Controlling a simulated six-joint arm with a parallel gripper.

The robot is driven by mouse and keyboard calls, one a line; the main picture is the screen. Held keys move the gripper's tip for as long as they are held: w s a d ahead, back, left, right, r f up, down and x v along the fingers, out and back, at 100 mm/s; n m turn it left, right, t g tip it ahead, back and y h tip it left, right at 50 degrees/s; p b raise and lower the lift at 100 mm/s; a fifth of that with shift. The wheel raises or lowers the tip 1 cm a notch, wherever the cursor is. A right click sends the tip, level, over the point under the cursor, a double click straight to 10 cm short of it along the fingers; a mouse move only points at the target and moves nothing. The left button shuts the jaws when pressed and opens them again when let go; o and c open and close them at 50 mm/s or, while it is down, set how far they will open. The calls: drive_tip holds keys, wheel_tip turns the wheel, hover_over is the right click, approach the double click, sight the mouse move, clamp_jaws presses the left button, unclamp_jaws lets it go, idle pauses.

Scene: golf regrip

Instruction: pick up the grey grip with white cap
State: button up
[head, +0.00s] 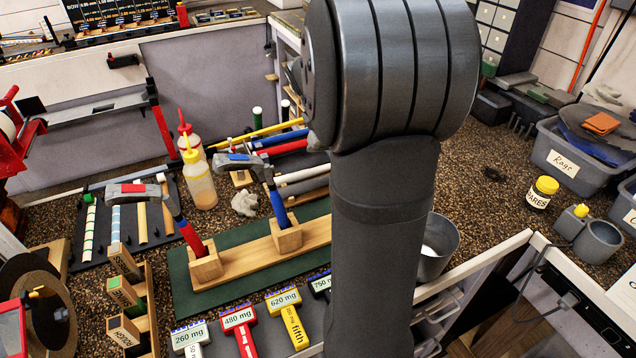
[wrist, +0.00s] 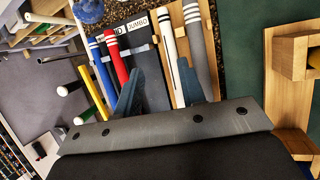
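In the wrist view, a grey grip (wrist: 198,45) with white bands at its end lies in a wooden rack, just right of my right finger. Whether its end cap is white is unclear. My gripper is hidden there.
Red (wrist: 117,55) and blue (wrist: 100,65) grips lie left of the fingers, near a "JUMBO" label (wrist: 138,24). A wooden stand (head: 240,268) holds two upright hammers on a green mat (head: 185,290). Squeeze bottles (head: 200,185) stand left of the grips.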

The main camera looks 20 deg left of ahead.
drive_tip(key=s+a+r+g+y, duration=0.1)
drive_tip(key=s+r+g, duration=0.4)
drive_tip(key=s+r, duration=0.15)
drive_tip(key=shift+n, duration=0.3)
drive_tip(key=f, duration=1.1)
drive_tip(key=w+f, duration=0.1)
drive_tip(key=f, duration=0.5)
drive_tip(key=shift+a, duration=0.2)
drive_tip(key=c, duration=0.6)
